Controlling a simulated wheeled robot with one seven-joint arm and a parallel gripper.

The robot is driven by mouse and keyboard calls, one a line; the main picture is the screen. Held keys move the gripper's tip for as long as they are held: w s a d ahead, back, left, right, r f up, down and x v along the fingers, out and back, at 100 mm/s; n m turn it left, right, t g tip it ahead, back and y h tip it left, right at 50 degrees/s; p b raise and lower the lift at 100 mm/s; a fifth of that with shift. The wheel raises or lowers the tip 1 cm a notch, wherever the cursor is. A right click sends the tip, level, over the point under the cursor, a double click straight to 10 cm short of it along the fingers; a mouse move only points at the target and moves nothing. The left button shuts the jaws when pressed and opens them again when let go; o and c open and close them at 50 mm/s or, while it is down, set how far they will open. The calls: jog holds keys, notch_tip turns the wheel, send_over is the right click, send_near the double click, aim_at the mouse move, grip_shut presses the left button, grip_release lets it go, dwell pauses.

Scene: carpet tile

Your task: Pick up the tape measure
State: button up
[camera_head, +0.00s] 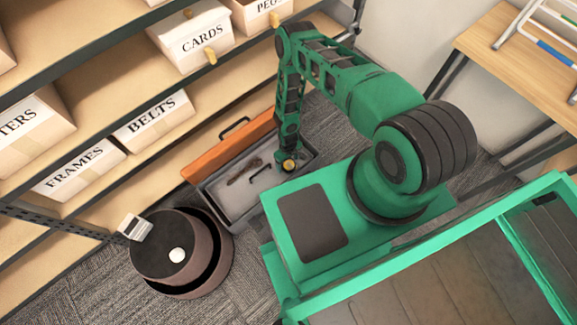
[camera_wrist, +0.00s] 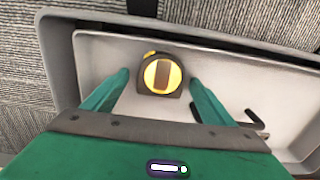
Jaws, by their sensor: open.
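The tape measure (camera_wrist: 160,74) is dark with a round yellow face and a brown band across it. It lies in the grey toolbox tray (camera_wrist: 100,45) near the far wall in the wrist view. In the head view the yellow of the tape measure (camera_head: 289,164) shows just below the end of my arm, at the right end of the tray (camera_head: 232,208). My gripper (camera_wrist: 158,80) is open, with one green finger on each side of the tape measure and gaps between. In the head view my gripper is mostly hidden by my arm.
A black hex key (camera_wrist: 250,118) lies right of my right finger. A dark tool (camera_head: 245,171) lies further left in the tray. The orange lid (camera_head: 225,147) stands open behind.

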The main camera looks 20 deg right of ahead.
jog(key=shift+c, duration=0.3)
jog(key=c, duration=1.3)
jog(key=shift+r, duration=0.1)
